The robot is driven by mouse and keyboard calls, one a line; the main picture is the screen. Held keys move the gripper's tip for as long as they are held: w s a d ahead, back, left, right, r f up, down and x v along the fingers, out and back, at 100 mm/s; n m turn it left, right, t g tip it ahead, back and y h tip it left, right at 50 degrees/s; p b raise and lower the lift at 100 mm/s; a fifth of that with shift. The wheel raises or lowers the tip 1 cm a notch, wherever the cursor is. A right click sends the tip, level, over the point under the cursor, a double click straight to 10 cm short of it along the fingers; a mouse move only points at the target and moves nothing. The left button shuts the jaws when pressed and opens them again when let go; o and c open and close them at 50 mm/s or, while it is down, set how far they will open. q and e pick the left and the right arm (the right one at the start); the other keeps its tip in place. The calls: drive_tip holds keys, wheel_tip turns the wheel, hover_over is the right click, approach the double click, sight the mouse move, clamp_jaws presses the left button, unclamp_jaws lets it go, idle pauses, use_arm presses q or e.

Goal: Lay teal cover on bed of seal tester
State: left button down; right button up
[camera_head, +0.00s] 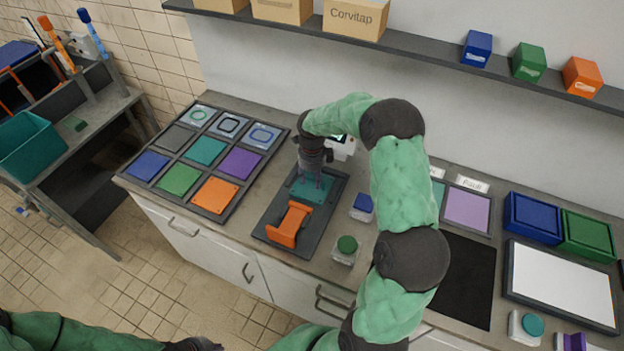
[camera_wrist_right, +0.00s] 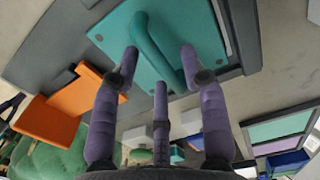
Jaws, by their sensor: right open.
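The seal tester (camera_head: 262,228) is a dark grey base on the counter with an orange clamp (camera_head: 290,224) at its near end. The teal cover (camera_head: 309,191) lies on the bed at its far end and looks flat. In the right wrist view the cover (camera_wrist_right: 205,35) shows its raised teal handle (camera_wrist_right: 152,45) and corner screws. My right gripper (camera_head: 318,182) is above the cover, open, its purple fingers (camera_wrist_right: 160,55) on either side of the handle with gaps. My left gripper (camera_head: 196,344) is at the bottom edge, partly cut off; its fingers are unclear.
A rack (camera_head: 159,190) of coloured plates and framed rings stands left of the tester. A green-capped jar (camera_head: 345,250) and a blue-capped jar (camera_head: 361,207) stand close at its right. A white panel (camera_head: 562,281) lies farther right. A shelf (camera_head: 430,48) runs above.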

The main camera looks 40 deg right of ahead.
sight(312, 179)
wheel_tip(312, 179, up, 11)
drive_tip(key=p, duration=0.1)
drive_tip(key=shift+f, duration=0.1)
idle(1.3)
